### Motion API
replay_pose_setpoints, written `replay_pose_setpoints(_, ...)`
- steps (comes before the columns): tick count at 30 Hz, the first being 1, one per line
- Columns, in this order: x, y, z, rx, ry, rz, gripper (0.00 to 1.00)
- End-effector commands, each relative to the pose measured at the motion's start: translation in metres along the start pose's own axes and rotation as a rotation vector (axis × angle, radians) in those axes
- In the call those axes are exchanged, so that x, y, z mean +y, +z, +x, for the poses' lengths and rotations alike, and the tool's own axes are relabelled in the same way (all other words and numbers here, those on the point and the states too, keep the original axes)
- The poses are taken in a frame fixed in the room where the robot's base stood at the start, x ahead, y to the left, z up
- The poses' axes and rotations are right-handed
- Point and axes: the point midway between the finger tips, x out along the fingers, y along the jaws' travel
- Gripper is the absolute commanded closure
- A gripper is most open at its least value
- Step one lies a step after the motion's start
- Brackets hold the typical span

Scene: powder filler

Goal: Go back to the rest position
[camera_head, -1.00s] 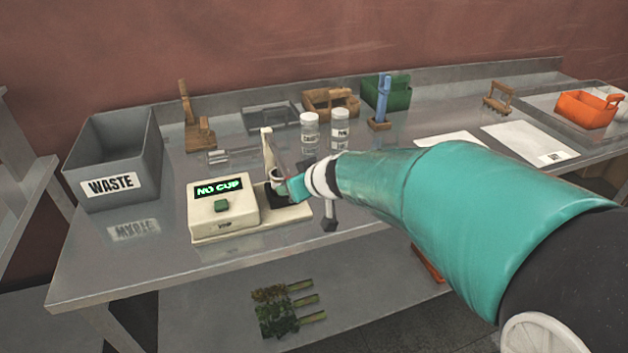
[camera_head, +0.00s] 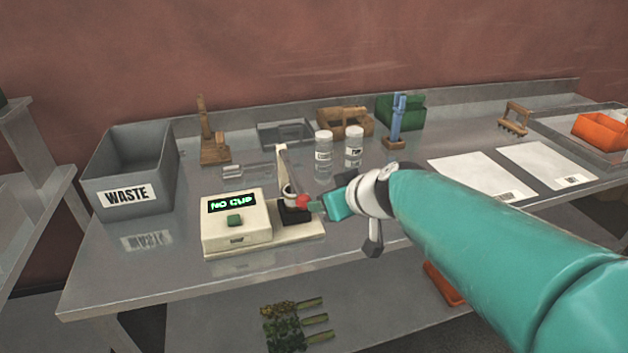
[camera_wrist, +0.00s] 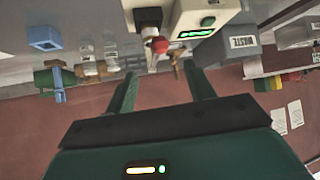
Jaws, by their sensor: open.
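My gripper (camera_head: 322,205) is near the powder filler (camera_head: 236,222), at its right side, with my teal arm reaching in from the right. In the wrist view my gripper (camera_wrist: 165,90) has its two green fingers wide apart with nothing between them. The filler's green display reads "NO CUP". A small white cup-like part (camera_head: 290,193) sits over the filler's black pad (camera_head: 295,215). A red knob (camera_head: 303,201) shows just left of my fingers; it also shows in the wrist view (camera_wrist: 160,45), beyond the fingers.
A grey WASTE bin (camera_head: 130,170) stands at the left. Two labelled jars (camera_head: 354,146) and a blue tool in a wooden stand (camera_head: 397,125) are behind my gripper. White sheets (camera_head: 475,172) and an orange basket (camera_head: 600,131) lie right. The front left tabletop is clear.

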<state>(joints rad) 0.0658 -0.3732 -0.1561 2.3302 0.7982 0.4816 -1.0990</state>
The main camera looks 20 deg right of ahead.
Motion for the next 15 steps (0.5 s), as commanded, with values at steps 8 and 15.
replay_pose_setpoints(8, -0.021, 0.01, -0.011, -0.041, -0.033, 0.016, 0.46)
replay_pose_setpoints(15, -0.07, 0.064, -0.055, -0.248, -0.026, 0.098, 0.46)
